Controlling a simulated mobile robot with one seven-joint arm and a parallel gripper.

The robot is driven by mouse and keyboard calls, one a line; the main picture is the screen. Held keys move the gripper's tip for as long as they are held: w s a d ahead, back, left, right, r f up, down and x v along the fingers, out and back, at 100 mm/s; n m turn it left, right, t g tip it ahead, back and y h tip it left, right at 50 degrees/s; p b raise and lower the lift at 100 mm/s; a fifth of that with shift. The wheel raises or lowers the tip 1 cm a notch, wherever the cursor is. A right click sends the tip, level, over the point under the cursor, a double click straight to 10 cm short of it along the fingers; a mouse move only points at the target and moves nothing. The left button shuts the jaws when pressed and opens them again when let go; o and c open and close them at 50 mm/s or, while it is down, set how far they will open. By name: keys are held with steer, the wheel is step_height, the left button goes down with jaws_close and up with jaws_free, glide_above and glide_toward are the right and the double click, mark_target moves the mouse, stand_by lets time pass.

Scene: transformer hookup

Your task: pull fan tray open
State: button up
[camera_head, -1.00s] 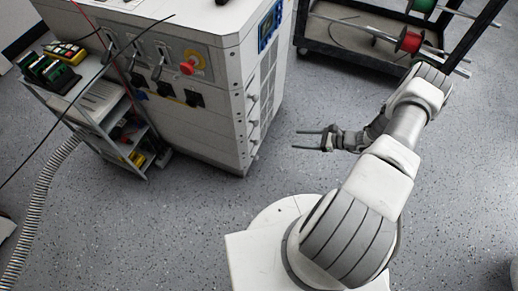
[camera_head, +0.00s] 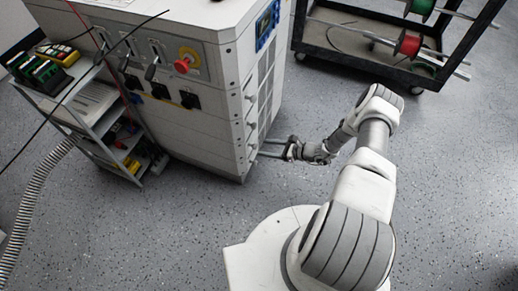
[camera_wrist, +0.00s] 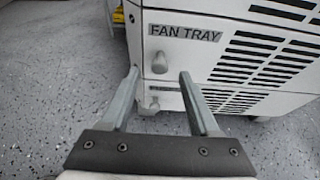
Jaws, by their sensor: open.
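The fan tray (camera_wrist: 184,33) is a light grey front panel labelled "FAN TRAY", with dark vent slots on its right. It sits flush in the side of the white cabinet (camera_head: 190,125). Its round grey knob (camera_wrist: 160,62) stands out below the label. My gripper (camera_wrist: 159,73) is open, and its two fingers point at the panel. In the wrist view the knob appears between the fingertips; I cannot tell whether they reach around it. In the head view my gripper (camera_head: 262,147) is low beside the cabinet's right side, near its lower knobs.
A small grey shelf cart (camera_head: 110,125) with tools stands left of the cabinet. A black rack (camera_head: 385,45) with cable spools is at the back right. The speckled floor between the cabinet and my base is clear. A ribbed hose (camera_head: 40,200) runs at left.

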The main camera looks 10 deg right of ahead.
steer(key=shift+b+x, duration=0.4)
steer(key=shift+x, duration=1.6)
jaws_close()
